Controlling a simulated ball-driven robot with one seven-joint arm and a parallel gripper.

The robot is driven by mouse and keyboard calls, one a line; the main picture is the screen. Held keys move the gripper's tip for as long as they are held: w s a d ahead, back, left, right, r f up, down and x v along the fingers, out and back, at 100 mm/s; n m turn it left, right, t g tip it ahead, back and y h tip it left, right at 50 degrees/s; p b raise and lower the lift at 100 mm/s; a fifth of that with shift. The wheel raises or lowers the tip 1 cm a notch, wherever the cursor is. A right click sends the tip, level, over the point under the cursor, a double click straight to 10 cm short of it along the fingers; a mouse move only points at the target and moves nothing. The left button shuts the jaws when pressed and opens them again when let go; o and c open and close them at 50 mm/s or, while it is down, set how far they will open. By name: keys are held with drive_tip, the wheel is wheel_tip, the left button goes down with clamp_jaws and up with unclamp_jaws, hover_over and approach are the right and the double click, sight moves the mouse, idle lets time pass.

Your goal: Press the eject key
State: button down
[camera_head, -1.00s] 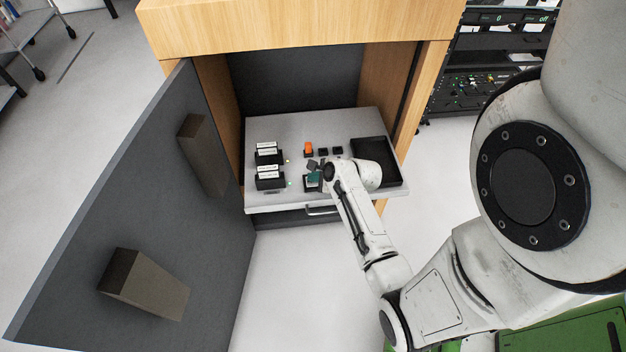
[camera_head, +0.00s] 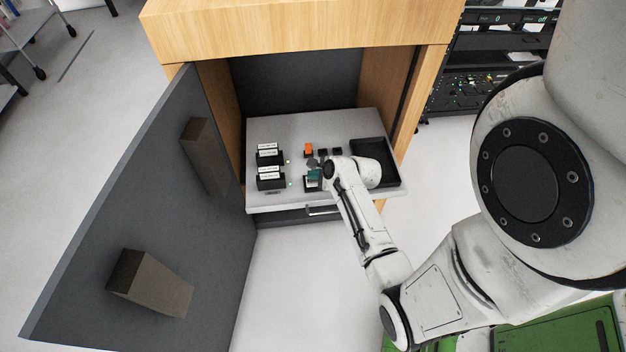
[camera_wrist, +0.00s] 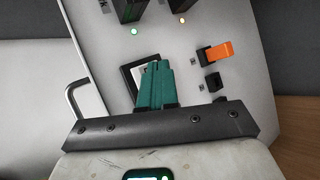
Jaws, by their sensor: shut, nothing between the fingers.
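My gripper (camera_head: 314,174) has teal fingers, which are shut and empty. In the wrist view the gripper (camera_wrist: 157,70) is in front of a black-framed, pale-faced square (camera_wrist: 135,72) on the grey drawer top (camera_head: 285,124). The fingers hide part of this square, and I cannot tell whether they touch it. An orange key (camera_head: 308,148) on a black base stands behind the gripper; it also shows in the wrist view (camera_wrist: 219,50). Small black keys (camera_head: 337,151) are beside it, one of them plain in the wrist view (camera_wrist: 212,82). No lettering tells me which is the eject key.
Two black units (camera_head: 270,183) with white labels stand at the left of the drawer top, with a green light and an amber light by them. A black tray (camera_head: 394,178) is at the right, partly behind my wrist. The grey cabinet door (camera_head: 150,215) stands open at left.

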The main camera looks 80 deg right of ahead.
sight(315, 183)
drive_tip(key=shift+r+p, duration=2.55)
drive_tip(key=shift+p, duration=0.15)
drive_tip(key=shift+f, duration=0.1)
drive_tip(key=w+a+r+n+g+y, duration=0.1)
drive_tip(key=w+a+r+n+y, duration=0.1)
drive_tip(key=a+n, duration=0.55)
drive_tip(key=w+a+r+n+g+y, duration=0.1)
drive_tip(key=a+n+y, duration=0.1)
drive_tip(key=a+n, duration=0.6)
drive_tip(key=s+a+r+n+g, duration=0.2)
drive_tip(key=s+a+r+n, duration=0.2)
drive_tip(key=a+n, duration=0.2)
drive_tip(key=s+a+r+n+g, duration=0.3)
drive_tip(key=a+n, duration=0.3)
drive_tip(key=n, duration=0.4)
drive_tip(key=shift+s+a+r, duration=0.2)
drive_tip(key=shift+s+r, duration=0.3)
drive_tip(key=shift+s, duration=0.2)
